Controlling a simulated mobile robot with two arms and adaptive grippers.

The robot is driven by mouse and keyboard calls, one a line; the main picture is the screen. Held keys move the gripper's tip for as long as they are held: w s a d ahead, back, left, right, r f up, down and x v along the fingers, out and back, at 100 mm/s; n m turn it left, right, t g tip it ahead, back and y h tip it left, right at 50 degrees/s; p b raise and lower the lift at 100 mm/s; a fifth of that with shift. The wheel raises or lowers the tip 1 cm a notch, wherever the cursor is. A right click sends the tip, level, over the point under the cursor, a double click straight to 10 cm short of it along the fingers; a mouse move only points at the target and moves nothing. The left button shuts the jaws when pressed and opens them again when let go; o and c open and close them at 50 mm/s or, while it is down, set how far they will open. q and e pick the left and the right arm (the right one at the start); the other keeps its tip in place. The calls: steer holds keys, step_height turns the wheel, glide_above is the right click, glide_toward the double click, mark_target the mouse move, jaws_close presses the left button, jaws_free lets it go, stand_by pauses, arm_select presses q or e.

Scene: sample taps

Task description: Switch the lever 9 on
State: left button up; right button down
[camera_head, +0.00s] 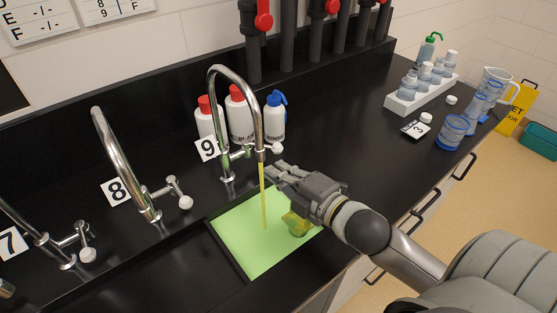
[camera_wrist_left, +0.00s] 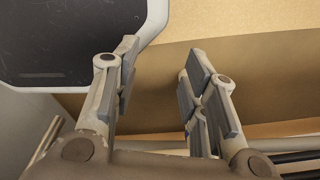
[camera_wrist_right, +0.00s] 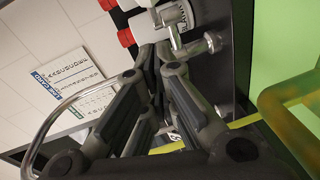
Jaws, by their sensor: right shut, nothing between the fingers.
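Tap 9 (camera_head: 226,150) is a curved chrome tap beside a white card marked 9 (camera_head: 208,149). Its lever (camera_head: 277,148) has a white round end on the right of the tap; in the right wrist view a metal lever (camera_wrist_right: 192,46) shows just beyond the fingertips. A yellow stream (camera_head: 263,195) runs from the spout into the sink. My right gripper (camera_head: 277,171) is shut and empty, just below and in front of the lever end; I cannot tell whether it touches. My left gripper (camera_wrist_left: 158,65) is open and empty, seen only in the left wrist view.
Bottles (camera_head: 240,115) stand behind tap 9. Tap 8 (camera_head: 125,165) and tap 7 (camera_head: 45,240) are to the left. A white rack (camera_head: 420,95) and blue-marked beakers (camera_head: 453,131) stand at the right.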

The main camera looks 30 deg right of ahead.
mark_target(276, 151)
arm_select(q)
steer(key=shift+s+r+p, duration=0.2)
steer(key=shift+s, duration=0.25)
steer(key=shift+s+r+p, duration=0.15)
steer(key=shift+s+r, duration=0.05)
steer(key=shift+s, duration=0.25)
arm_select(e)
steer(key=shift+w+d+f, duration=0.15)
steer(key=shift+w+d, duration=0.15)
steer(key=shift+w, duration=0.35)
steer(key=shift+w+d+f, duration=0.15)
steer(key=shift+w+d, duration=0.2)
steer(key=shift+w, duration=0.35)
steer(key=shift+w+d+f, duration=0.15)
steer(key=shift+w+d, duration=0.15)
steer(key=shift+w, duration=0.35)
arm_select(q)
steer(key=shift+a, duration=0.1)
arm_select(e)
steer(key=shift+w+d+r+p, duration=0.1)
steer(key=shift+w+d+p, duration=0.5)
steer(key=shift+d+p, duration=0.3)
arm_select(q)
steer(key=shift+w+r, duration=0.15)
steer(key=shift+r, duration=0.75)
arm_select(e)
steer(key=shift+d, duration=0.15)
